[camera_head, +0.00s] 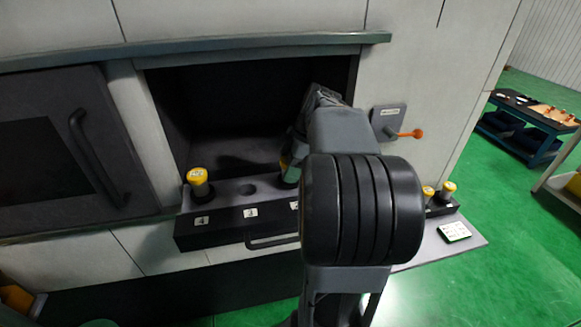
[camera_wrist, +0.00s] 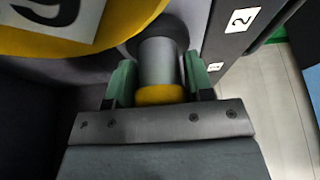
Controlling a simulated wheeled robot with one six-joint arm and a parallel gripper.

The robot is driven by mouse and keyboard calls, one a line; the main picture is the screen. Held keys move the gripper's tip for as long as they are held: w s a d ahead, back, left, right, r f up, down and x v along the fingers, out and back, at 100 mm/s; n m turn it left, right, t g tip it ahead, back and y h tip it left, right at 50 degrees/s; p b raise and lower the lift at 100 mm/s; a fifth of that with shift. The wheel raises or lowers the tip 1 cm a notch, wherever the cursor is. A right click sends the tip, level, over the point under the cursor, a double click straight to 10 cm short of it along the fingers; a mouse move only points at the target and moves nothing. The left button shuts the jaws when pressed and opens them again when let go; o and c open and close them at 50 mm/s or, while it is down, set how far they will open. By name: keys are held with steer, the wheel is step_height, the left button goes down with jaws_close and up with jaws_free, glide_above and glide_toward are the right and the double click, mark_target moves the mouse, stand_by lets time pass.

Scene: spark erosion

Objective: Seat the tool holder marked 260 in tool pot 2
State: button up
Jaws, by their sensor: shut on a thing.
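The rack of tool pots (camera_head: 225,232) stands in the machine opening, with labels 4, 3 and, partly covered, 2 from left to right. My gripper (camera_wrist: 158,75) is shut on a tool holder (camera_wrist: 159,62), gripping its grey cylinder with a yellow band. Its far end meets a dark round part beside label 2 (camera_wrist: 240,19); I cannot tell how deep it sits. A large yellow cap (camera_wrist: 110,32) with a cut-off digit fills the wrist view's upper left. No full 260 is readable. In the head view my arm hides most of the pot 2 area.
Another yellow-capped tool holder (camera_head: 198,181) stands in pot 4. Pot 3 (camera_head: 247,189) is empty. A handle (camera_head: 272,241) runs along the rack's front. An orange-tipped lever (camera_head: 410,133) juts from the wall at right. Two yellow-topped holders (camera_head: 448,190) stand on a right shelf.

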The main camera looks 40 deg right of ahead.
steer(key=o, duration=1.3)
steer(key=p+v, duration=0.2)
steer(key=v, duration=0.4)
steer(key=a+p+v, duration=0.1)
steer(key=p+v, duration=0.1)
steer(key=v, duration=0.5)
steer(key=w+a+r+p+v, duration=0.1)
steer(key=p+v, duration=0.2)
steer(key=v, duration=0.4)
steer(key=shift+r, duration=0.15)
steer(key=shift+a, duration=0.1)
steer(key=shift+s+a+f+m+t+h, duration=0.45)
steer(key=shift+s+a+f+m+h, duration=0.25)
steer(key=shift+a+f+m, duration=2.05)
steer(key=shift+s+a+f+m+t+h, duration=0.75)
steer(key=shift+a+f+m, duration=0.85)
steer(key=shift+a+f, duration=2.3)
steer(key=shift+s+a+f+m+t+h, duration=0.2)
steer(key=shift+s+a+f+m+h, duration=0.5)
steer(key=shift+a+f+m, duration=2.6)
